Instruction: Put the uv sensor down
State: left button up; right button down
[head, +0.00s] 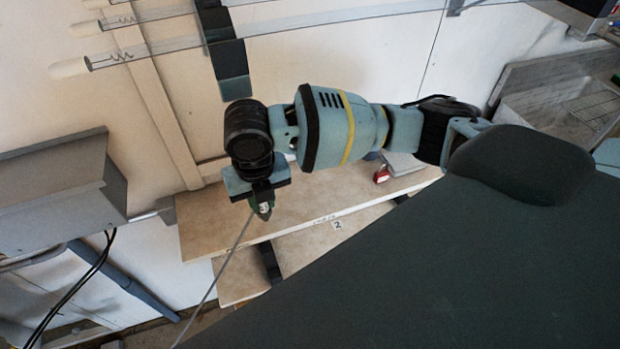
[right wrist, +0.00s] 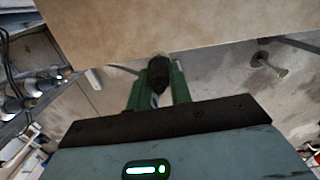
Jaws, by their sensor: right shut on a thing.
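My right gripper (head: 262,211) hangs from the arm in the head view, fingers pointing down, in front of the upper shelf board (head: 330,189). In the right wrist view its two green fingers (right wrist: 158,92) are shut on a small dark cylinder, the uv sensor (right wrist: 158,72). The sensor's far end is close to the edge of a board in that view; I cannot tell whether they touch. In the head view the sensor is mostly hidden by the fingers. A thin grey line, perhaps a cable, runs from the fingertips down left. My left gripper is not in view.
A small red item (head: 381,175) and a grey block stand on the upper board's right part. A grey metal box (head: 60,190) is at left. Clear tubes (head: 160,50) run along the wall above.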

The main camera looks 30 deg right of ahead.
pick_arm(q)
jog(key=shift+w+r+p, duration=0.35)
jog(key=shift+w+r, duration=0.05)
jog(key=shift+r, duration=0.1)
pick_arm(e)
jog(key=shift+w+d+f, duration=0.8)
jog(key=shift+d+f, duration=0.05)
jog(key=shift+d, duration=1.65)
jog(key=shift+w+d+f, duration=0.8)
jog(key=shift+d, duration=1.7)
jog(key=shift+w+d+f, duration=0.8)
jog(key=shift+d+f, duration=0.05)
jog(key=shift+d, duration=1.65)
jog(key=c, duration=1.3)
grip_release()
jog(key=shift+f, duration=0.1)
jog(key=shift+o, duration=0.2)
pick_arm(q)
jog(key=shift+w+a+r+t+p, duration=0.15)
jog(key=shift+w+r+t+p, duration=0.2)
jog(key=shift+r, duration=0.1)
pick_arm(e)
notch_tip(320, 180, up, 12)
jog(key=shift+s, duration=0.4)
